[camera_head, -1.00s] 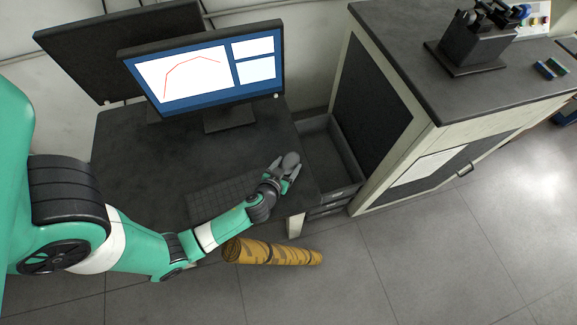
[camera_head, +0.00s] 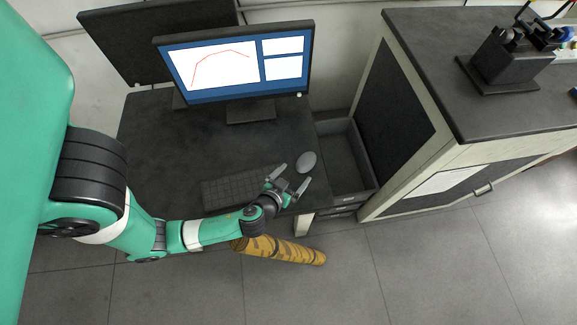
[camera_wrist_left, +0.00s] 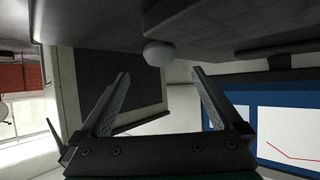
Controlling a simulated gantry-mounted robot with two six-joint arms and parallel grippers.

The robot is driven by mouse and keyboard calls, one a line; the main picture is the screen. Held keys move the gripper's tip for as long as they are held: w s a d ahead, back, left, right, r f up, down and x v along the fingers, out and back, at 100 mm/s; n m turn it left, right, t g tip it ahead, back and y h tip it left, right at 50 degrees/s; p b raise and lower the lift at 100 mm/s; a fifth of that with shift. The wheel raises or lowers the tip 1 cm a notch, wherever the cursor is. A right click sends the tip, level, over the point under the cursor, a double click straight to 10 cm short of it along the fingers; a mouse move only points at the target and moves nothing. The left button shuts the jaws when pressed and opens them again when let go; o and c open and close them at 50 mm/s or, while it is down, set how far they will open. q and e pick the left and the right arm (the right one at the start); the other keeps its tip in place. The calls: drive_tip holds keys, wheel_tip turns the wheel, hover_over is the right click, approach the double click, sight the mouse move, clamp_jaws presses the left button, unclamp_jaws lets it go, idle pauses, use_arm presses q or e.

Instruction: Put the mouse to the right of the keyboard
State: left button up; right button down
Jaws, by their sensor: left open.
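The grey mouse (camera_head: 307,161) lies on the dark desk, to the right of the keyboard and near the desk's right edge. The dark keyboard (camera_head: 238,189) lies near the front edge of the desk, partly behind my left gripper. My left gripper (camera_head: 293,177) is open and empty, just in front of the mouse and apart from it. In the left wrist view the mouse (camera_wrist_left: 159,53) shows beyond the two spread fingers (camera_wrist_left: 162,85), with nothing between them. My right gripper is not in view.
A monitor (camera_head: 238,64) stands at the back of the desk (camera_head: 160,140). An open drawer (camera_head: 350,160) is right of the desk, beside a tall cabinet (camera_head: 470,120). A yellow-brown roll (camera_head: 285,250) lies on the floor in front. The desk's middle is clear.

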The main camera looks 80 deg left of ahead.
use_arm(q)
drive_tip(key=p+v, duration=0.4)
drive_tip(key=shift+w+a+r+p, duration=0.1)
drive_tip(key=shift+w+r+p, duration=0.05)
drive_tip(key=shift+r+p, duration=0.15)
drive_tip(key=shift+s+f+p, duration=0.1)
drive_tip(key=shift+s+p, duration=0.15)
drive_tip(key=shift+p, duration=0.05)
drive_tip(key=shift+f, duration=0.1)
drive_tip(key=shift+w, duration=0.1)
